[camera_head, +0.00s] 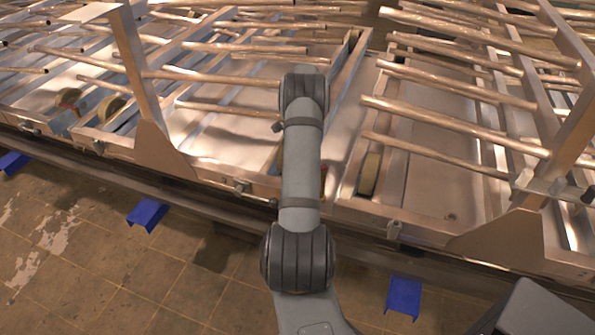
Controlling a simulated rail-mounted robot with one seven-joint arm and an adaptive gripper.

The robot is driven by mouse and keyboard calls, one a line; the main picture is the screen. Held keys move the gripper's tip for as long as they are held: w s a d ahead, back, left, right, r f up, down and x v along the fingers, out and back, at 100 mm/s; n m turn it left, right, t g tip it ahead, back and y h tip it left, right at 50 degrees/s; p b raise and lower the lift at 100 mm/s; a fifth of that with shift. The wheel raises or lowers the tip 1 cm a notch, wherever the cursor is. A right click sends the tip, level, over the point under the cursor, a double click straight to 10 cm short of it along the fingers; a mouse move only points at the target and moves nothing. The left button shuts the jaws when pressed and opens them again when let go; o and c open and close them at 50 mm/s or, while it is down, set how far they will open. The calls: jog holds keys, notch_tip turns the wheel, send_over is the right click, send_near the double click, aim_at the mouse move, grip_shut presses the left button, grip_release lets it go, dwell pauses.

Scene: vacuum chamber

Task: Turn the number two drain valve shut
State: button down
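My grey arm reaches from the bottom of the head view up and away over the metal frame. My gripper is not in view; the far end of the arm hides it. Small metal fittings sit along the frame's front edge, one left of my arm (243,186), one to the right (393,230) and one farther left (98,147). The area behind my arm is hidden.
Copper-coloured rods (430,147) stick out in rows above the metal trays. Upright metal posts (138,75) stand at left and right. Round yellowish parts (369,174) sit inside the frame. Blue brackets (404,296) lie along the tiled floor (95,265), which is otherwise open.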

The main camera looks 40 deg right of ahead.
jog(key=c, duration=1.4)
grip_release()
jog(key=shift+a, duration=0.15)
